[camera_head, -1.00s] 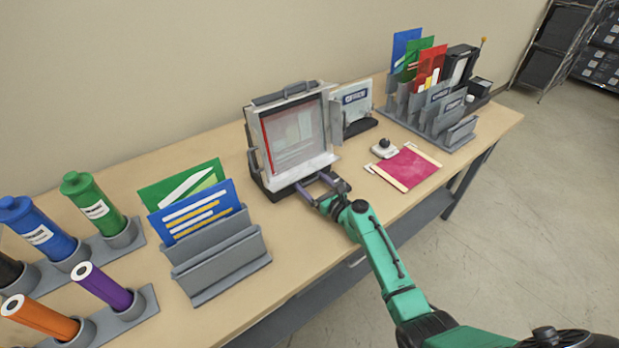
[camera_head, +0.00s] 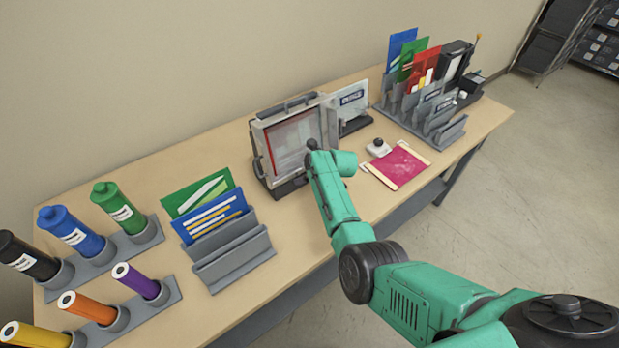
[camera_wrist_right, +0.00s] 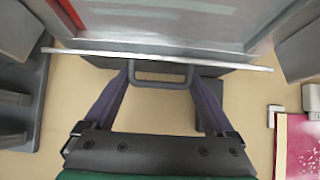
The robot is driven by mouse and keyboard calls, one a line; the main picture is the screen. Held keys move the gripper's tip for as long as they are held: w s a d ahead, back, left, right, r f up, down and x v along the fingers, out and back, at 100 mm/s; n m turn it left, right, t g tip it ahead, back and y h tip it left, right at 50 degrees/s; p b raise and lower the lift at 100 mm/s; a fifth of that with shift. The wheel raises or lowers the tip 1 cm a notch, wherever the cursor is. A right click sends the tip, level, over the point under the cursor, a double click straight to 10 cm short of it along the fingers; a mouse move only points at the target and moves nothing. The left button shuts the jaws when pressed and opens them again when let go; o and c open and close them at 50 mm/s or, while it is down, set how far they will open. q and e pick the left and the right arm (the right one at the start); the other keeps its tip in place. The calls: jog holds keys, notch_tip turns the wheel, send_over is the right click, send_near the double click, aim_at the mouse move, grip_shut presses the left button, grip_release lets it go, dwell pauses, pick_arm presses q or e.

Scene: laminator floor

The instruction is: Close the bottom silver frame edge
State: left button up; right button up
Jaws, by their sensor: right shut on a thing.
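The upright frame unit (camera_head: 258,148) stands on the table by the wall. Its pane, with a red strip at the left, faces me. In the right wrist view the bottom silver frame edge (camera_wrist_right: 90,53) runs across the picture as a thin, slightly slanted bar below the pane. A grey loop handle (camera_wrist_right: 160,83) is joined at its middle. My right gripper (camera_wrist_right: 160,75) is shut on this handle, a finger at each side. In the head view my right arm covers the gripper and part of the lower edge. My left gripper is not in view.
A grey holder with green and blue folders (camera_head: 235,260) stands left of the unit. A pink sheet with pale end bars (camera_head: 397,167) and a small white device (camera_head: 378,148) lie to the right. Colored rolls stand at far left. A clear panel (camera_head: 349,97) sits beside the unit.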

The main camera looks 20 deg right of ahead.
jog(key=shift+w+r+g+h+b, duration=0.25)
jog(key=shift+g+b, duration=0.4)
jog(key=shift+b, duration=0.65)
jog(key=shift+w+r+g+h+b, duration=0.1)
jog(key=shift+r+g+h+b, duration=0.2)
jog(key=shift+g+b, duration=0.75)
jog(key=shift+w+r+g+h+b, duration=0.2)
jog(key=shift+g+h+b, duration=0.15)
jog(key=shift+b, duration=1.25)
